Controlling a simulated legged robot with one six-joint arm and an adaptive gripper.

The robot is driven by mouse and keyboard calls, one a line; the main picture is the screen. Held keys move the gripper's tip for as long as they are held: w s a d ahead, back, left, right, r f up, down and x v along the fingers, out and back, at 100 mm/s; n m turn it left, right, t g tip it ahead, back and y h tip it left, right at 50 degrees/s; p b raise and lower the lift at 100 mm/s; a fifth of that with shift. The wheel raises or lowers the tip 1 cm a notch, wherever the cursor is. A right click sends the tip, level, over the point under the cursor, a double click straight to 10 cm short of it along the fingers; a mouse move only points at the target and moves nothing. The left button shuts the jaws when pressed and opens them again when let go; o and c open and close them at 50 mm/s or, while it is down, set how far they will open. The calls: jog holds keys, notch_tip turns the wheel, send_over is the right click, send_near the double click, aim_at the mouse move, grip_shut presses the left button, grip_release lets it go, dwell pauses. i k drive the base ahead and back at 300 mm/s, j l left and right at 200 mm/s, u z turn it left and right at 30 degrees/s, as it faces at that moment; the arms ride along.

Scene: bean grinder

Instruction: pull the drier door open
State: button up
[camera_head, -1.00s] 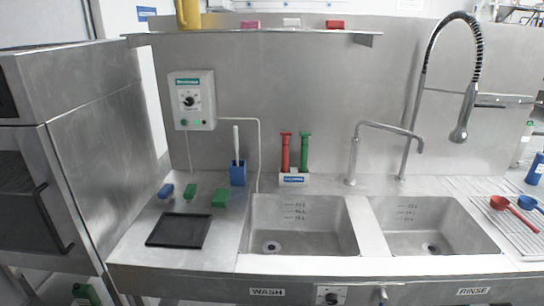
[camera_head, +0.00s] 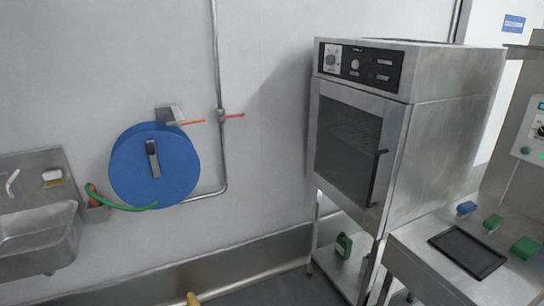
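The drier (camera_head: 455,110) is a steel cabinet on a stand at the right of the head view. Its door (camera_head: 348,146) has a dark window in a steel frame and looks shut. A dark vertical handle (camera_head: 377,178) stands out from the door's right side. A black control panel (camera_head: 360,64) with knobs sits above the door. My gripper does not show in this view.
A steel bench (camera_head: 425,262) with a black tray (camera_head: 467,253) stands right of the drier. A green bottle (camera_head: 343,245) is on the shelf below. A blue hose reel (camera_head: 155,165) and a small basin (camera_head: 38,238) are on the left wall. Floor shows before the drier.

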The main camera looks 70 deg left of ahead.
aim_at(396, 114)
jog(key=j+u, duration=0.1)
jog(key=u, duration=1.9)
jog(key=i+l, duration=0.15)
jog(key=i, duration=0.3)
jog(key=i+l, duration=0.15)
jog(key=i, duration=0.35)
jog(key=z, duration=0.05)
